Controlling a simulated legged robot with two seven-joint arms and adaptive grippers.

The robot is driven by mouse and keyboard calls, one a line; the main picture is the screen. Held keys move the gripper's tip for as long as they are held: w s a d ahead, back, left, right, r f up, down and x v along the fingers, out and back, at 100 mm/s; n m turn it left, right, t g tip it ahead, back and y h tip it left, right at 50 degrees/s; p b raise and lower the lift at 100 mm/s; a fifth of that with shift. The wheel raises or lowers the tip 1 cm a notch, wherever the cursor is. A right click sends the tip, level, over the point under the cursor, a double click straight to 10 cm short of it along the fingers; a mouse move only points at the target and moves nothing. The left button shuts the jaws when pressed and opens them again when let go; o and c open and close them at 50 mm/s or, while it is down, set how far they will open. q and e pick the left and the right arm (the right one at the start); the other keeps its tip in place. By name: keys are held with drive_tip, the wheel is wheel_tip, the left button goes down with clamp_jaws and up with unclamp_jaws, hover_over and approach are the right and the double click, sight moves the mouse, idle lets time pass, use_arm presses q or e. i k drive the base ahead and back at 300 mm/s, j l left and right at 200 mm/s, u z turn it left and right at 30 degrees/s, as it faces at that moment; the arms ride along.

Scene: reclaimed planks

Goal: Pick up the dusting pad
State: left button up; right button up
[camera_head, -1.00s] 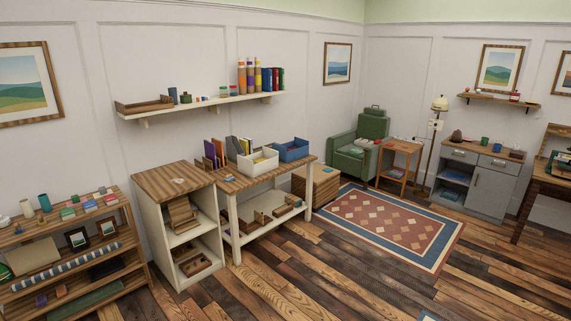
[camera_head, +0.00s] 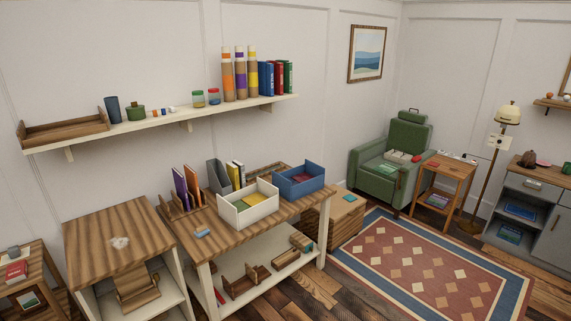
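A small, pale, fluffy-looking patch (camera_head: 119,242) lies on the wooden top of the low white cabinet (camera_head: 85,225) at the lower left. It may be the dusting pad, but it is too small to tell for sure. A small blue block-like item (camera_head: 203,232) lies on the front of the wooden-topped table (camera_head: 240,242) to its right. Neither of my grippers shows in the head view.
The table carries a white bin (camera_head: 248,208), a blue bin (camera_head: 299,180) and upright files. A wall shelf (camera_head: 160,125) hangs above. A green armchair (camera_head: 395,150) stands at the back. The patterned rug (camera_head: 425,265) is clear.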

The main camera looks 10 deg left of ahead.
sight(201, 231)
drive_tip(key=i+u, duration=0.15)
drive_tip(key=i, duration=0.35)
drive_tip(key=i+l+u, duration=0.15)
drive_tip(key=i, duration=0.35)
drive_tip(key=i+l+u, duration=0.15)
drive_tip(key=i, duration=0.35)
drive_tip(key=i+l+u, duration=0.15)
drive_tip(key=i, duration=0.35)
drive_tip(key=l, duration=0.1)
